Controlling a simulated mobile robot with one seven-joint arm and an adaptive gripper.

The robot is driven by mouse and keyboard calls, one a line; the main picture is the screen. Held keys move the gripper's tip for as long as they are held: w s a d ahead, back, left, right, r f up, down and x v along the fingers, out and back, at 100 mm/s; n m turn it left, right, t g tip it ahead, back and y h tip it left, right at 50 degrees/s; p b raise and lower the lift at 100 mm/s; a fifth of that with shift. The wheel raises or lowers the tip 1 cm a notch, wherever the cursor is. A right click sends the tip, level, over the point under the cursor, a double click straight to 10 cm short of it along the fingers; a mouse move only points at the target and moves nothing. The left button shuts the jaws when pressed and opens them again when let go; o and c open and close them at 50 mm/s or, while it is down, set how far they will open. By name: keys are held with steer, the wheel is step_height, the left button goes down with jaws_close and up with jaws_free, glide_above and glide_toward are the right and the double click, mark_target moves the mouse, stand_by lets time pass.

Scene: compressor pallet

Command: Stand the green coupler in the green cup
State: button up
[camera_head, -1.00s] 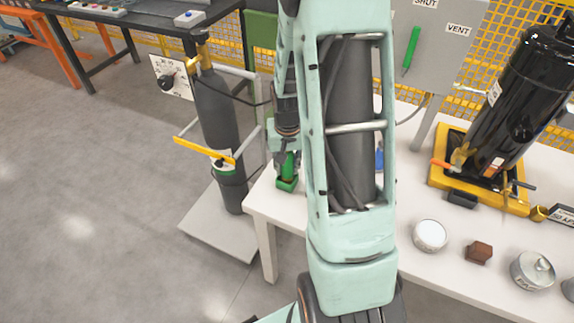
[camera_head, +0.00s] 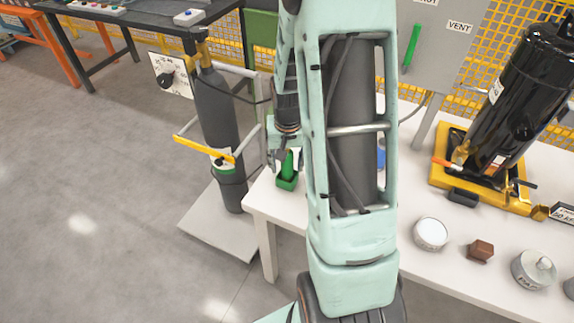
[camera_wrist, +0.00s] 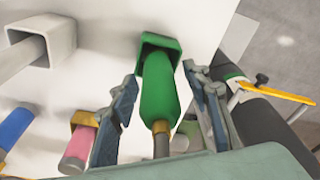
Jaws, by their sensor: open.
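The green coupler (camera_wrist: 160,90) stands in the green cup (camera_wrist: 158,42) in the wrist view, its lower end inside the square rim. Its narrower brass-coloured end points towards my palm. My gripper (camera_wrist: 161,77) is open, with one finger on each side of the coupler and visible gaps between. In the head view the green coupler (camera_head: 288,163) rises from the green cup (camera_head: 287,183) at the table's left end. My gripper (camera_head: 283,154) is just above and around it, partly hidden by my arm.
Other cups hold a pink part (camera_wrist: 77,148) and a blue part (camera_wrist: 14,128); a white cup (camera_wrist: 42,38) holds a grey part. A gas cylinder (camera_head: 218,120) on a trolley stands left of the table. A black compressor (camera_head: 507,105) stands on a yellow pallet at right.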

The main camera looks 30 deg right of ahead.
steer(key=r, duration=0.3)
steer(key=s+r, duration=0.1)
steer(key=r, duration=0.7)
steer(key=shift+s+a, duration=0.3)
steer(key=shift+a, duration=0.05)
